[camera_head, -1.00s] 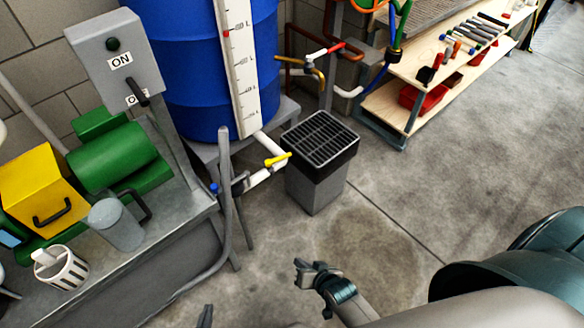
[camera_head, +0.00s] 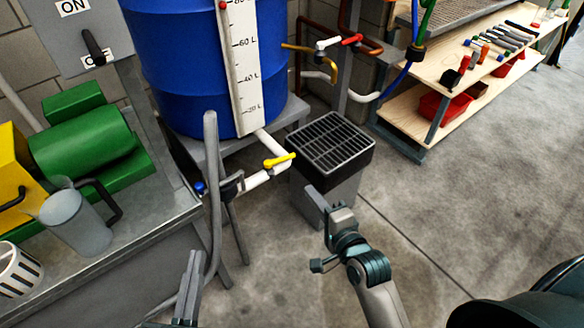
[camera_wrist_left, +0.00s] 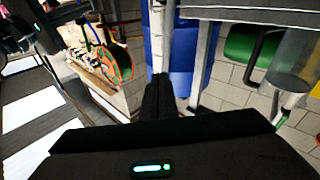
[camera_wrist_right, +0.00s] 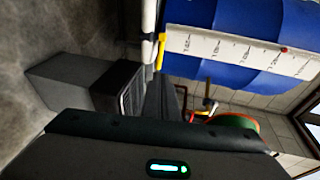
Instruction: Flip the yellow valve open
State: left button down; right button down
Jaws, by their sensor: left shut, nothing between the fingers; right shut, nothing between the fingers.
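The yellow valve (camera_head: 279,160) is a small lever on the white pipe (camera_head: 262,178) low at the front of the blue barrel (camera_head: 195,75). Its handle slants up to the right. It also shows in the right wrist view (camera_wrist_right: 160,52), just beyond the fingertips. My right gripper (camera_head: 315,196) is shut and empty, below and right of the valve in the head view, apart from it, in front of the grated box. My left gripper (camera_head: 193,262) is shut and empty at the lower left, near the bench edge. The valve is not clear in the left wrist view.
A grey box with a black grate (camera_head: 330,140) stands right of the valve. A grey bent tube (camera_head: 213,190) rises left of it. The metal bench (camera_head: 120,235) holds a green machine and a jug. Tool shelves (camera_head: 440,75) stand at the back right.

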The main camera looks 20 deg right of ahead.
aim_at(286, 160)
jog(key=shift+w, duration=0.15)
